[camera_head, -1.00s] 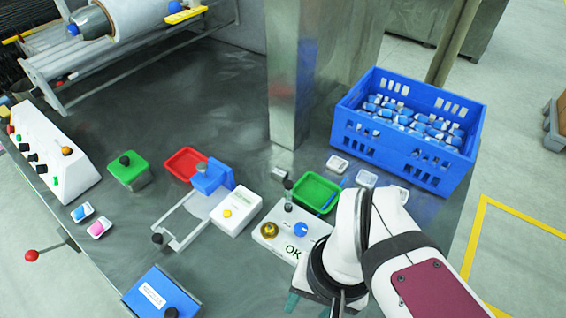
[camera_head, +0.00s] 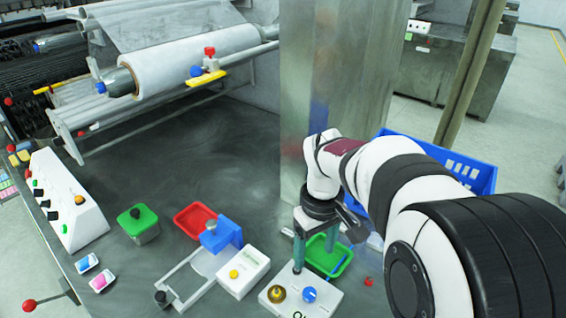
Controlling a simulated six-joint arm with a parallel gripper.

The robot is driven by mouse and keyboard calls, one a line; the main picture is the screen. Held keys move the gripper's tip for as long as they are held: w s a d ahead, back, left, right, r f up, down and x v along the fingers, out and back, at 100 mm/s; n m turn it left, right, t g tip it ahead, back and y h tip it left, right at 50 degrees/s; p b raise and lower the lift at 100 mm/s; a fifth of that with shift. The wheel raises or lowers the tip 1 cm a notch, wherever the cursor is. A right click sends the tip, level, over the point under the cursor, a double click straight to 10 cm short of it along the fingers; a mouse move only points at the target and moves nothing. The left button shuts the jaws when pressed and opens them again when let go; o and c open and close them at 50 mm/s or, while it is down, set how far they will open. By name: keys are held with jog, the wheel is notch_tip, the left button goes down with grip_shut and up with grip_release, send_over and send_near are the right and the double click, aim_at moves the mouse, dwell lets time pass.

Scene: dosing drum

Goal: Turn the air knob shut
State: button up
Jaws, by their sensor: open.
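A white box (camera_head: 275,307) with an OK label stands at the lower middle, cut off by the bottom edge. On its top are a round blue knob (camera_head: 309,295) and a brass knob (camera_head: 277,294); no label shows which is the air knob. My gripper (camera_head: 315,257) points down behind these knobs, over the back of the box and the green tray. Its teal fingers are apart, with nothing seen between them. The left finger overlaps the slim upright post at the back of the box; I cannot tell whether they touch.
A green tray (camera_head: 341,268) lies just behind the box. A white device with a yellow button (camera_head: 251,263) stands to its left. A metal column (camera_head: 335,95) rises behind my gripper. My arm partly hides a blue crate (camera_head: 466,165) at right. Bare table lies left of the column.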

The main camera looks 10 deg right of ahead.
aim_at(310, 293)
notch_tip(310, 293, down, 16)
jog(key=shift+r, duration=0.15)
grip_shut()
dwell(0.3)
